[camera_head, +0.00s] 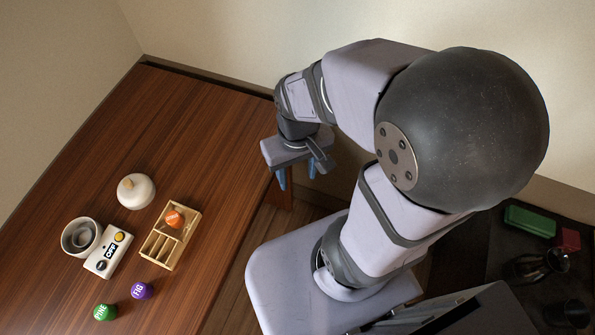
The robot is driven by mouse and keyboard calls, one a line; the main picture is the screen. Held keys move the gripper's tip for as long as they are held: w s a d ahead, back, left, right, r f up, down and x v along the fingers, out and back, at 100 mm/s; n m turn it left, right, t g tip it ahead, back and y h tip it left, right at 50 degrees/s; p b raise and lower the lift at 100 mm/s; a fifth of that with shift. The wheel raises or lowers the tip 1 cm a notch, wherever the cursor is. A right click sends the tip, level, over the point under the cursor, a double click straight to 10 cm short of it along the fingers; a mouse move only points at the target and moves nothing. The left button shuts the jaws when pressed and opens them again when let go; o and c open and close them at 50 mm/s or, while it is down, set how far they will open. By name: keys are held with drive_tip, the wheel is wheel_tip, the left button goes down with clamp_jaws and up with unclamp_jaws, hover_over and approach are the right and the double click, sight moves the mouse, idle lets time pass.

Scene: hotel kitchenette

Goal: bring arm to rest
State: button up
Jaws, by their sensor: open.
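My gripper (297,178) is at the end of my folded arm, just past the right edge of the wooden table (190,110). Its blue fingertips point down and stand apart, with nothing visible between them. The gripper is clear of the things on the table.
On the table are a wooden divided box (158,258) holding an orange ball (173,218), a white lid (136,191), a round pot (80,237), a switch box (108,251) reading OFF, a purple FIG ball (142,290) and a green PINE ball (104,312). The table's far part is clear. Walls stand behind.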

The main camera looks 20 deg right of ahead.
wheel_tip(320, 180, up, 7)
drive_tip(key=p, duration=0.7)
